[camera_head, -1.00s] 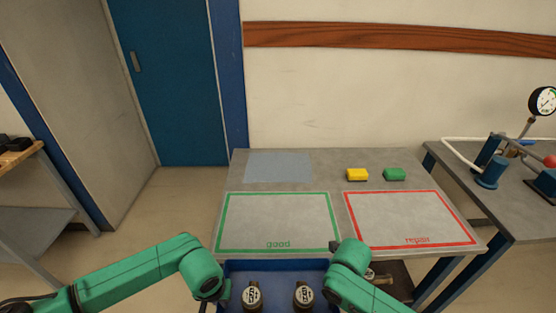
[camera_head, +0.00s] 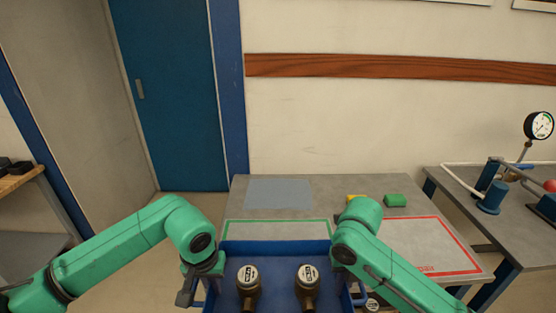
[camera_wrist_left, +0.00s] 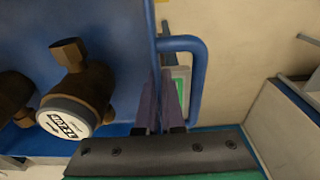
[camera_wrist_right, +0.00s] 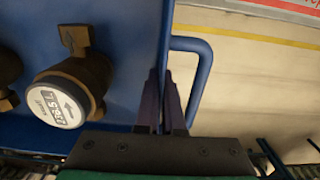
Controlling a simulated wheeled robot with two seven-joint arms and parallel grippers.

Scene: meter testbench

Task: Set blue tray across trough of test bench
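The blue tray (camera_head: 279,247) is at the bottom centre of the head view, in front of and partly covering the near part of the table. Two brass meters with white faces, a left one (camera_head: 247,280) and a right one (camera_head: 308,279), stand in it. My left gripper (camera_wrist_left: 162,112) is shut on the tray's left side, at the handle loop (camera_wrist_left: 203,75). My right gripper (camera_wrist_right: 165,112) is shut on the right side, at its handle loop (camera_wrist_right: 205,75). The test bench (camera_head: 462,188) with a round gauge (camera_head: 538,125) is at the right; its trough is not clearly visible.
Another meter (camera_head: 372,302) shows below right of the tray. A wooden-topped bench (camera_head: 20,178) stands far left.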

